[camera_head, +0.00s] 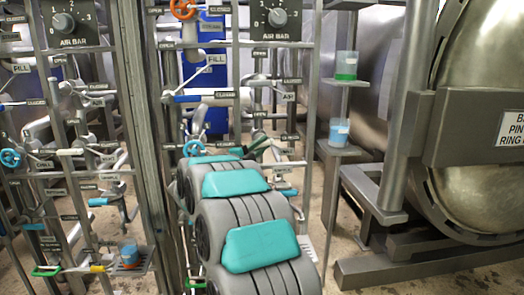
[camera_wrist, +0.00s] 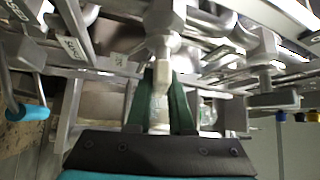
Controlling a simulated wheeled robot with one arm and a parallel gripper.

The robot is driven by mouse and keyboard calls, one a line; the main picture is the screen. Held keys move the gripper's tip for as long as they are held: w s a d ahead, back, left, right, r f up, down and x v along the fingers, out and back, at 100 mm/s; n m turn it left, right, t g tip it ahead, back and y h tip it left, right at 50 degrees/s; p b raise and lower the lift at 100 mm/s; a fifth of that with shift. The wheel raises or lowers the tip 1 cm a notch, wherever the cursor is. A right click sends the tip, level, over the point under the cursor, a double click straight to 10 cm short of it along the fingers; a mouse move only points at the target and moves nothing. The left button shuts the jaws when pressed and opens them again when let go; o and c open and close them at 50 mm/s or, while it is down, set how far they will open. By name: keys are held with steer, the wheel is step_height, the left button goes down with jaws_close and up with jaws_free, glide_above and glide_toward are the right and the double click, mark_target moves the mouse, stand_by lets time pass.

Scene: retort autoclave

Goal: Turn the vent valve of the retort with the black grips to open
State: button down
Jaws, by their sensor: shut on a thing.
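My gripper (camera_head: 262,148) reaches into the middle pipe panel in the head view, its green fingers partly hidden by my arm. In the wrist view my gripper (camera_wrist: 164,88) is shut on a pale valve lever (camera_wrist: 162,76), which lies lengthwise between the green fingers. The lever runs up to a metal valve body (camera_wrist: 163,22). I cannot read a vent label on this valve. A dark-gripped lever (camera_wrist: 274,100) shows to the right in the wrist view, apart from the fingers. The large round retort door (camera_head: 480,120) stands at the right in the head view.
Other levers crowd the panel, including a blue-tipped one (camera_wrist: 28,113) at left. An orange handwheel (camera_head: 183,8) and a blue handwheel (camera_head: 11,158) show in the head view. Small shelves hold a green-filled beaker (camera_head: 346,66) and a blue-filled beaker (camera_head: 339,132).

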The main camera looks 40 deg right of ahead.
steer(key=shift+f+n+t+h+b, duration=0.15)
steer(key=shift+n+t+h+b, duration=0.55)
steer(key=shift+n, duration=0.6)
steer(key=c, duration=0.8)
jaws_free()
steer(key=v, duration=0.7)
steer(key=shift+a, duration=0.35)
steer(key=shift+s+f, duration=0.1)
